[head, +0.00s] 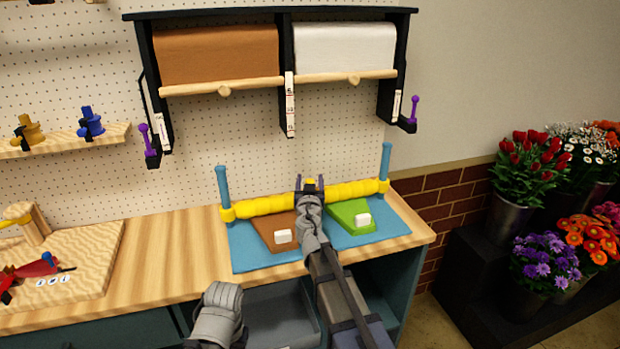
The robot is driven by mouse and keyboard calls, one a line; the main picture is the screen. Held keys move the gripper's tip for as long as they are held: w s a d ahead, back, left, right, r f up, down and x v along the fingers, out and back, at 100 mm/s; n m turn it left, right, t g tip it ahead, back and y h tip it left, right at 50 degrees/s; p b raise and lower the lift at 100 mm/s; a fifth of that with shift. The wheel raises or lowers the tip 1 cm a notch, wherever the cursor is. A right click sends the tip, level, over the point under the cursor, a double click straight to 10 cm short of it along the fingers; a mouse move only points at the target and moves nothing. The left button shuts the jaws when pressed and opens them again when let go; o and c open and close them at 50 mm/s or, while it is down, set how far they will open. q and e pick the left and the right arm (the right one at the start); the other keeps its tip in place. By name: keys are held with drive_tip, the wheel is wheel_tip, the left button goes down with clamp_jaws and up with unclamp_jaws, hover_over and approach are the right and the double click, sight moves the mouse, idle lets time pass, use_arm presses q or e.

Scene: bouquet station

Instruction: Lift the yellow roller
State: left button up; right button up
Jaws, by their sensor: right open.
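The yellow roller (262,206) is a long horizontal bar between two upright blue posts at the back of a blue mat (245,255). A yellow collar sits around each post at its ends. My right gripper (310,184) is at the middle of the roller, its fingers open, with a bit of yellow showing between them. The gripper and wrist hide the roller's middle, and I cannot tell whether the fingers touch it. Of my left arm only a grey part shows at the bottom; its gripper is out of view.
A brown piece (270,229) and a green piece (346,213), each with a white block, lie on the mat. Brown and white paper rolls hang above on a black rack (289,95). A wooden board (85,255) lies left. Potted flowers (528,180) stand right. Bare wooden counter (178,245) lies between board and mat.

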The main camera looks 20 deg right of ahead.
drive_tip(key=shift+x, duration=1)
clamp_jaws()
idle(0.7)
